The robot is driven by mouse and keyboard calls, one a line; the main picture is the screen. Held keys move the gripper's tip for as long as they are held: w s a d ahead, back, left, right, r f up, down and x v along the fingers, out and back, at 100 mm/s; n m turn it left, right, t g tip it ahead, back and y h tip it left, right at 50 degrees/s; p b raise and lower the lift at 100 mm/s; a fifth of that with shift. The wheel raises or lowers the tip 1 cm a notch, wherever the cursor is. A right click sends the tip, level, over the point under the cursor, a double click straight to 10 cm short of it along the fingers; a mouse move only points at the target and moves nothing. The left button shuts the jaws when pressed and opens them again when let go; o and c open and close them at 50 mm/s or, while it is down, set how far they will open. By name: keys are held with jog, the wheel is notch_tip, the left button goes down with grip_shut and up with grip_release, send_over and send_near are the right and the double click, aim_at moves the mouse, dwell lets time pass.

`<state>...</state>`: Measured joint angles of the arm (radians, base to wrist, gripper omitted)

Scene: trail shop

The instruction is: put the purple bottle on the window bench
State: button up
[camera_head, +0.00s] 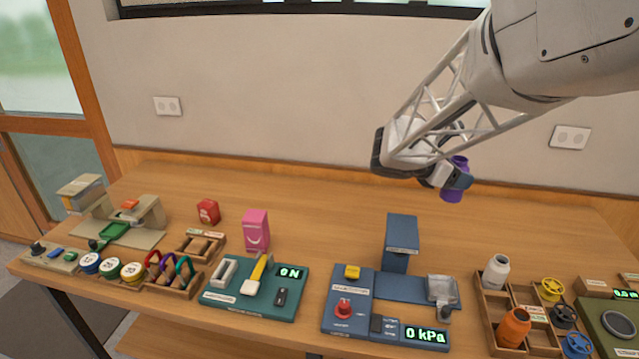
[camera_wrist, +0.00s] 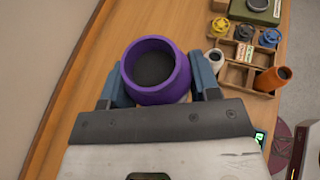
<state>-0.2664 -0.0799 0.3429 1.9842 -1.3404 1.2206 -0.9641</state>
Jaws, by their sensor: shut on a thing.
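The purple bottle (camera_head: 455,181) is held in the air above the back right of the wooden table (camera_head: 320,190). It looks upright. My gripper (camera_head: 445,180) is shut on it. In the wrist view the purple bottle (camera_wrist: 156,70) shows its round open top with a dark inside, and the blue fingers of my gripper (camera_wrist: 158,88) press on its two sides. I cannot make out a thing that is surely the window bench. A dark-framed window edge shows at the top of the head view.
A wooden crate (camera_head: 490,318) with a white bottle (camera_head: 495,272) and an orange bottle (camera_head: 513,327) stands front right. A blue pressure device (camera_head: 402,232) stands below my gripper. A green switch board (camera_head: 225,305) and a pink pouch (camera_head: 255,230) are left of it. The table's back strip is clear.

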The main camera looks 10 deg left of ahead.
jog(key=w+a+n+t+y, duration=0.1)
jog(key=w+a, duration=0.3)
jog(key=a, duration=0.5)
jog(key=w+a+n+t, duration=0.1)
jog(key=w+a, duration=0.2)
jog(key=a, duration=0.6)
jog(key=w+a+n+t+y, duration=0.1)
jog(key=w+a, duration=0.3)
jog(key=a, duration=0.6)
jog(key=s+a+f+n+t+y, duration=0.1)
jog(key=a+f+n+t+y, duration=0.15)
jog(key=a, duration=2.75)
notch_tip(320, 180, down, 11)
jog(key=shift+n, duration=0.45)
jog(key=shift+y, duration=0.25)
notch_tip(320, 180, down, 6)
